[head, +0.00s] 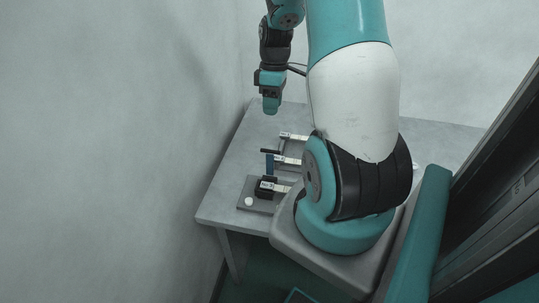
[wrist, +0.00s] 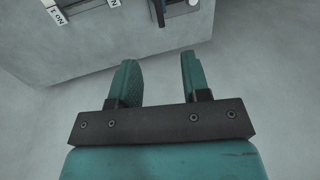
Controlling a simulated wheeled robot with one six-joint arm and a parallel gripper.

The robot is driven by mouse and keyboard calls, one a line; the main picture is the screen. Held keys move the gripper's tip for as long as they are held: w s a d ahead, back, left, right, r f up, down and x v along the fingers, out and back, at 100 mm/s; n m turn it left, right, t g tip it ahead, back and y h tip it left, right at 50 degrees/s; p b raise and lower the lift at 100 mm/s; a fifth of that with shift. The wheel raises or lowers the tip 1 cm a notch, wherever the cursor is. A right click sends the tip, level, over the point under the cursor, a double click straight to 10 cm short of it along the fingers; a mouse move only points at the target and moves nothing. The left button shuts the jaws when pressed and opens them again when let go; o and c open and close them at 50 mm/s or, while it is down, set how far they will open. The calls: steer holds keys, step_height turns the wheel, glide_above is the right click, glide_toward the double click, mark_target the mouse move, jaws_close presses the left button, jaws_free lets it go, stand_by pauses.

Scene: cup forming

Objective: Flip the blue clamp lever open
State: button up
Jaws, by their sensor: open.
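The blue clamp lever (head: 269,164) stands upright in the head view, on a small fixture on the grey table. It looks thin and small, so its exact angle is hard to tell. My gripper (head: 271,106) hangs above and behind it, fingers pointing down, clear of the table things. In the wrist view my gripper (wrist: 160,72) shows two teal fingers spread apart with nothing between them. The lever cannot be told for certain in the wrist view.
The grey table (head: 222,200) carries a dark base plate (head: 247,190) with a black block and a white round knob (head: 248,201). Several pale labelled pieces sit nearby, one label (wrist: 57,15) showing in the wrist view. A wall stands close on the left.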

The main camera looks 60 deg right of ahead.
steer(key=p, duration=0.4)
glide_above(270, 174)
steer(key=f, duration=1.6)
steer(key=shift+w+d+f, duration=0.2)
steer(key=shift+d+f, duration=0.05)
steer(key=shift+f, duration=0.15)
jaws_close()
